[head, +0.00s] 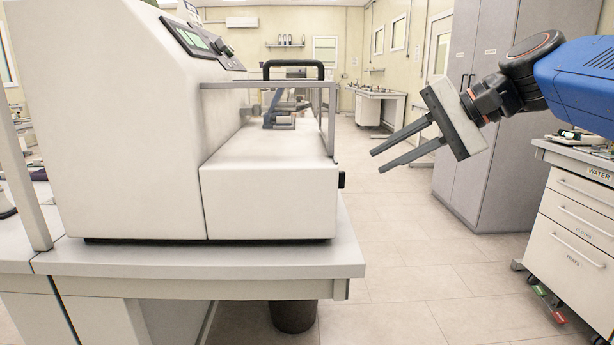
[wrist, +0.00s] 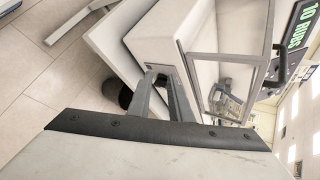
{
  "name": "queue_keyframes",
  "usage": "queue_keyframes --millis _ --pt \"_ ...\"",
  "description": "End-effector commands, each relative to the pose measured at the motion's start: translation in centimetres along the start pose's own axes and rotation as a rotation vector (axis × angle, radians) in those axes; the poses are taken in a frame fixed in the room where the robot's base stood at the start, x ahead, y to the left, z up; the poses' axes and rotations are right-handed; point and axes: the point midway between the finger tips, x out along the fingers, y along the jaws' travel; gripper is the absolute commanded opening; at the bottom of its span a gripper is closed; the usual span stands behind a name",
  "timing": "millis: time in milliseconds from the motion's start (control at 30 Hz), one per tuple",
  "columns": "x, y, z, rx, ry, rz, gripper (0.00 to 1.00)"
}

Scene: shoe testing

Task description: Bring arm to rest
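My gripper (head: 375,160) is in the right half of the head view, in the air to the right of a large white testing machine (head: 120,120). Its two dark fingers are parallel with a gap between them and point left and slightly down. Nothing is between them. In the wrist view my gripper (wrist: 160,80) also shows its fingers spread and empty, with the machine beyond them. The fingers are apart from the machine in the head view.
The machine has a clear guard with a black handle (head: 293,64) and stands on a grey-topped bench (head: 200,262). A black bin (head: 293,316) is below. A drawer cabinet (head: 575,235) and tall grey lockers (head: 485,165) are at right. Open floor lies between.

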Motion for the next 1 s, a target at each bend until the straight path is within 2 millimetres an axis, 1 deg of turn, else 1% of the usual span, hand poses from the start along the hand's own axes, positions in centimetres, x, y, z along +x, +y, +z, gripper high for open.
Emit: queue_keyframes --millis 33,67,100,167,200,267,300,367,400,467,500,600,700,800,1000 --pt "0.8 3.2 0.3 -0.043 0.035 0.053 0.18" --pt "1.2 5.0 0.3 -0.073 0.056 0.086 0.18" --pt "1.7 7.4 0.3 -0.114 0.083 0.131 0.18" --pt "2.4 11.1 0.2 -0.179 0.119 0.200 0.18" --pt "2.7 13.5 0.2 -0.226 0.142 0.246 0.18" --pt "3.1 17.2 0.2 -0.300 0.171 0.319 0.18" --pt "3.3 19.7 0.1 -0.351 0.188 0.367 0.18" --pt "3.5 23.4 0.0 -0.434 0.210 0.442 0.18" --pt "3.6 25.8 -0.1 -0.491 0.221 0.491 0.18" --pt "3.7 29.1 -0.2 -0.573 0.233 0.561 0.18" --pt "3.7 31.1 -0.3 -0.627 0.240 0.605 0.18" --pt "3.6 35.1 -0.5 -0.743 0.245 0.696 0.18" --pt "3.5 37.7 -0.7 -0.821 0.244 0.756 0.18" --pt "3.5 38.8 -0.9 -0.860 0.245 0.784 0.18" --pt "3.5 39.0 -0.9 -0.869 0.244 0.790 0.18"
